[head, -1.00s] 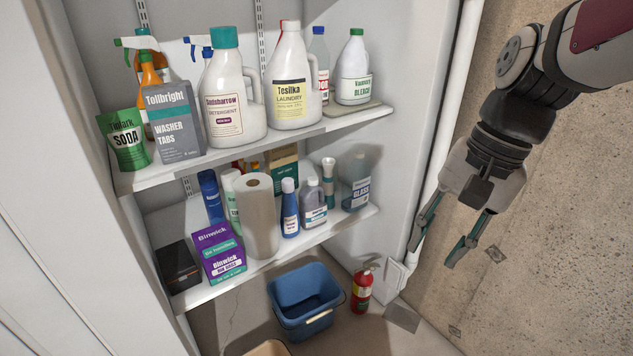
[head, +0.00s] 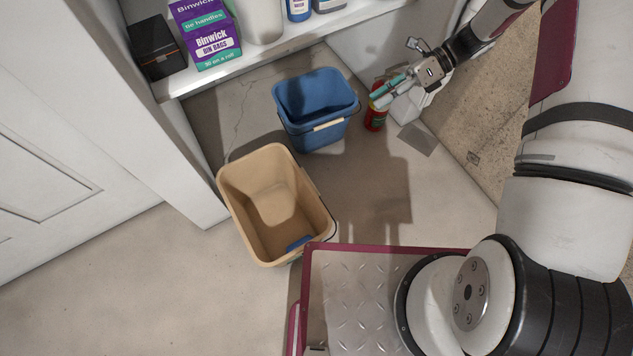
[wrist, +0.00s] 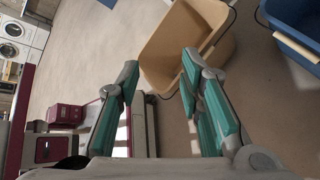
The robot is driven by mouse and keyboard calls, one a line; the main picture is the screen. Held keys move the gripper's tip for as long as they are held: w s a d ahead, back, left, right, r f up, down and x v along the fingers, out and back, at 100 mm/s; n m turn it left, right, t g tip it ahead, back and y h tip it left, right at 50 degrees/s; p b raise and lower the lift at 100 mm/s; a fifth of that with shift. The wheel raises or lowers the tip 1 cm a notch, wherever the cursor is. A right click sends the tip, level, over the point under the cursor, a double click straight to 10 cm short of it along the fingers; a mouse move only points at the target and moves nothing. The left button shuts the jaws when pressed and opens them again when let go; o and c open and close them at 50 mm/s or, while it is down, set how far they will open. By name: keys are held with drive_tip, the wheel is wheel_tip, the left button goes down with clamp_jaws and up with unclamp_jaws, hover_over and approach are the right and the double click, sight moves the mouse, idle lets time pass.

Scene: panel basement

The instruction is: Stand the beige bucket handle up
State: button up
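The beige bucket (head: 262,178) stands upright on the floor, with a blue thing (head: 300,243) low inside it. Its thin dark handle (head: 331,213) hangs down outside the right side, partly hidden behind the wall. The beige bucket also shows in the wrist view (wrist: 172,42), beyond the fingertips, with its handle wire along the near right side. My gripper (head: 375,100) is in the head view at the upper right, above the floor, to the right of the blue bucket and apart from the beige one. In the wrist view my gripper (wrist: 160,74) is open and empty.
A blue bucket (head: 300,92) with its handle down stands behind the beige one. A red fire extinguisher (head: 376,120) is by the wall, partly behind my fingers. A shelf (head: 275,45) with boxes and bottles hangs over the back. Floor is clear left of the beige bucket.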

drive_tip(key=s+a+f+m+t+y+b, duration=0.1)
drive_tip(key=s+f+m+y+b, duration=0.15)
drive_tip(key=f, duration=0.75)
drive_tip(key=s+a+f+m+y+b, duration=0.1)
drive_tip(key=f+m+b, duration=0.25)
drive_tip(key=f, duration=0.65)
drive_tip(key=s+a+f+m+t+y+b, duration=0.15)
drive_tip(key=f+m, duration=0.25)
drive_tip(key=f, duration=0.6)
drive_tip(key=b+x, duration=0.3)
drive_tip(key=x, duration=1)
drive_tip(key=shift+s+f+g+b, duration=0.2)
drive_tip(key=shift+s+g+b, duration=0.1)
drive_tip(key=shift+s+g, duration=0.1)
drive_tip(key=shift+d, duration=0.15)
clamp_jaws()
